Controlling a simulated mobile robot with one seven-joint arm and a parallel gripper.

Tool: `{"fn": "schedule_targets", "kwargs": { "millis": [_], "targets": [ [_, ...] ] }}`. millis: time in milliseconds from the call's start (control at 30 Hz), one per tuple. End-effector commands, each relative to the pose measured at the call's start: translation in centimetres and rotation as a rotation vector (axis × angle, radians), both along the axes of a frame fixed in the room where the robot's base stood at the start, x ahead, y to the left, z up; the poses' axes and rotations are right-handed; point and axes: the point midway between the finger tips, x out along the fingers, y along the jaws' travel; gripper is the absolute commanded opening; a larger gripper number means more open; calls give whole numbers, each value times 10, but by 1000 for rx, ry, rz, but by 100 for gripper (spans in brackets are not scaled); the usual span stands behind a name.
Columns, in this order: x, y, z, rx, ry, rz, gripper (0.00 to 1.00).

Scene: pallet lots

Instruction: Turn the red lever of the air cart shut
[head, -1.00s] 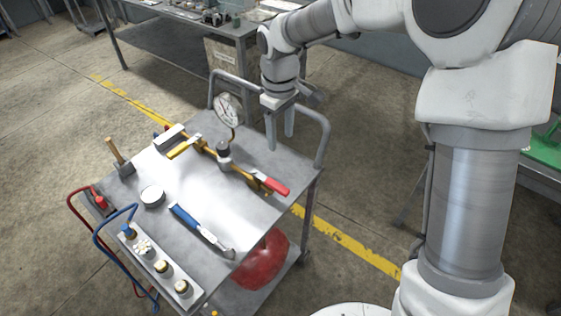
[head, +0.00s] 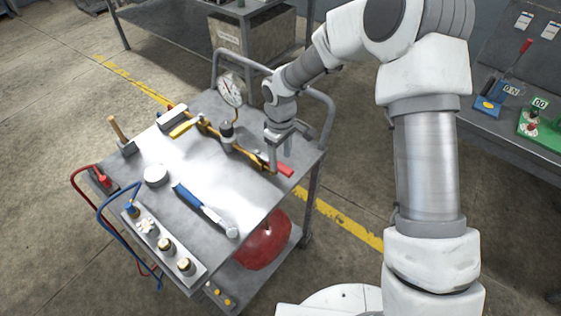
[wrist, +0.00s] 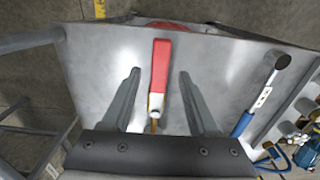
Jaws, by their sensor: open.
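The air cart (head: 235,185) has a grey metal top carrying a brass pipe (head: 211,128) with a round gauge (head: 231,89). The red lever (head: 286,169) is at the pipe's right end and looks roughly in line with it. My gripper (head: 280,157) is over that end, partly hiding the valve. In the wrist view my open gripper (wrist: 160,75) has one finger on each side of the red lever (wrist: 160,66), with a visible gap on both sides. Whether the fingertips are down to the lever's height is hard to tell.
A yellow lever (head: 182,129) is further left on the pipe. A blue-handled tool (head: 188,196), a white round tin (head: 155,176) and a hammer (head: 121,136) are on the cart top. The cart's tubular handle (head: 326,110) rises close behind my gripper. A red tank (head: 264,242) sits below.

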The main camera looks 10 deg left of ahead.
Motion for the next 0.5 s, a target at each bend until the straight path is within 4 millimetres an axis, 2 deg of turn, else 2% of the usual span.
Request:
{"fn": "schedule_targets", "kwargs": {
  "millis": [100,200,500],
  "targets": [
    [0,0,-15,-1,1,0,60],
    [0,0,-22,0,0,0,60],
    [0,0,-25,0,-1,0,60]
  ]
}}
